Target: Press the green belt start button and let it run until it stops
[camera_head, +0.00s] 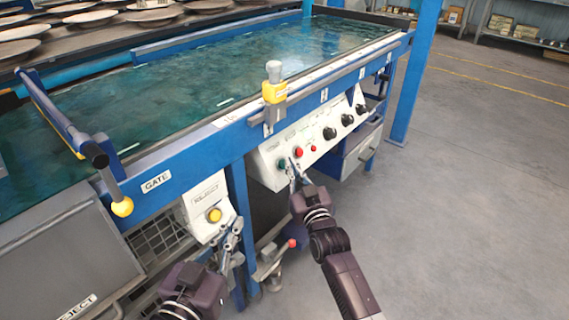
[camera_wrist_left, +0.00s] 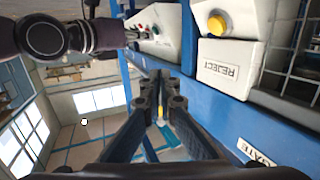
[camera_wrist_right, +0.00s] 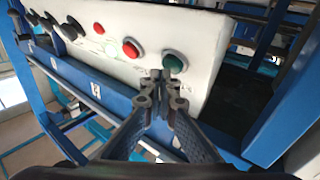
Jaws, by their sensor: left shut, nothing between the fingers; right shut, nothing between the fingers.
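The green button (camera_head: 283,162) sits at the left end of the white control panel (camera_head: 268,160); it also shows in the right wrist view (camera_wrist_right: 174,62). A red button (camera_head: 298,152) is beside it. My right gripper (camera_head: 293,172) is shut and empty, its tips right by the green button. In the right wrist view the tips (camera_wrist_right: 160,82) overlap the button's lower left edge; I cannot tell if they touch it. The teal belt (camera_head: 230,80) above looks bare. My left gripper (camera_head: 235,228) is shut and empty, close to the yellow reject button (camera_head: 214,215).
A yellow-capped block (camera_head: 274,82) stands on the belt's front rail. A gate handle (camera_head: 121,207) juts out at left. Plates (camera_head: 18,50) lie on a surface behind. A red-tipped lever (camera_head: 291,243) is between my arms. The floor at right is free.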

